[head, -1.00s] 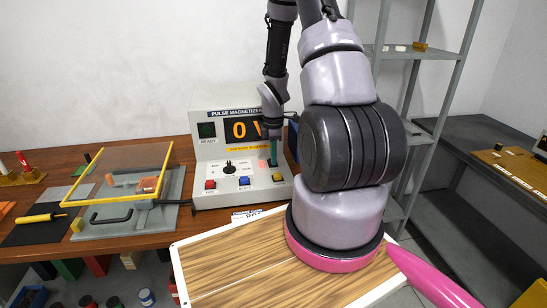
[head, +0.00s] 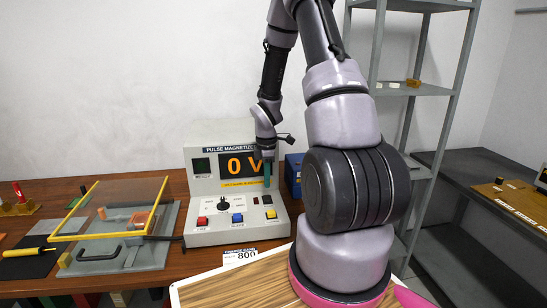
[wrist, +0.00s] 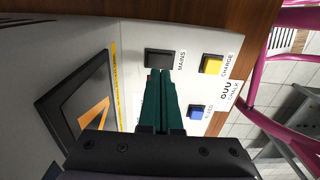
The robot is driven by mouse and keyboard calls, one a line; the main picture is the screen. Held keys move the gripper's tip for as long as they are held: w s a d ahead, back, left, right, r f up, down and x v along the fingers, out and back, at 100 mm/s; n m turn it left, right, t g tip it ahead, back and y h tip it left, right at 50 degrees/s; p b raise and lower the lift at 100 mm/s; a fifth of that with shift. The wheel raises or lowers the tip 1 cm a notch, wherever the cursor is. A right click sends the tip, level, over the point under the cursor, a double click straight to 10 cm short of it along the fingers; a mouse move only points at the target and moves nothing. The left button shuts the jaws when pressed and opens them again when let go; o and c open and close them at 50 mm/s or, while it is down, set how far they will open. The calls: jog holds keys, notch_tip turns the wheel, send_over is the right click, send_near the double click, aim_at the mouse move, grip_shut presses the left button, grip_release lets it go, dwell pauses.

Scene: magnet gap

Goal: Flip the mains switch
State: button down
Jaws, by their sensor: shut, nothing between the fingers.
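The pulse magnetizer (head: 214,234) is a pale sloped console on the wooden bench, with an orange "0 V" display. Its mains switch is a black rocker (wrist: 159,59) labelled MAINS in the wrist view; in the head view it is a small dark patch (head: 267,199) on the right of the panel. My gripper (head: 267,187) is shut and empty, its green fingers pointing down just above the switch. In the wrist view the fingertips (wrist: 160,73) end at the switch's near edge. I cannot tell whether they touch it, or which way the rocker is set.
The yellow charge button (head: 271,214) lies just below the switch, and a blue button (head: 237,217) and red button (head: 202,221) lie further left. A yellow-framed clear guard (head: 112,207) stands left of the console. A blue box (head: 294,174) stands behind right.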

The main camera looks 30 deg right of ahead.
aim_at(267, 197)
notch_tip(267, 197, up, 10)
jog(key=shift+f, duration=0.15)
